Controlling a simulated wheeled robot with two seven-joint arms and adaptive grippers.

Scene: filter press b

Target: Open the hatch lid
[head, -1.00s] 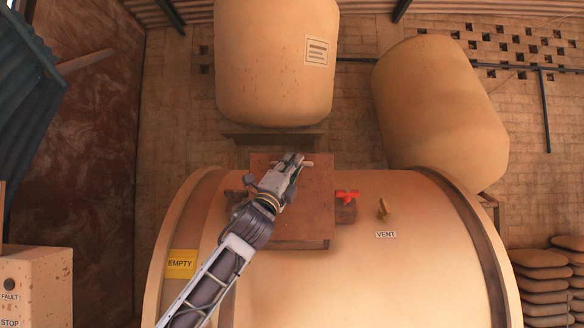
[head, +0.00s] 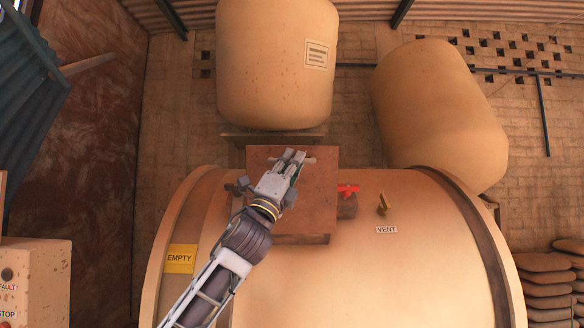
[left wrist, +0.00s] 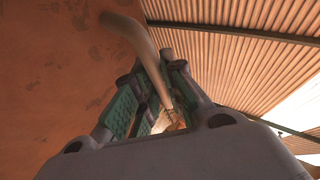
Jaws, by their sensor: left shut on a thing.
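The hatch lid (head: 318,205) is a square rust-brown plate on top of the big tan horizontal drum (head: 370,275). It looks slightly raised at its near edge, with a darker rim strip showing below. My left gripper (head: 296,157) reaches over the lid and is shut on its bar handle (head: 308,160). In the left wrist view the curved handle (left wrist: 135,38) runs between the green-padded fingers (left wrist: 150,100), beside the lid's worn face (left wrist: 55,60). My right gripper is not in view.
A red valve handle (head: 348,189) stands just right of the lid, and a brass vent lever (head: 383,204) farther right. A dark clamp (head: 236,188) is left of the lid. A tan tank (head: 275,65) stands close behind. Stacked sacks (head: 548,285) lie at lower right.

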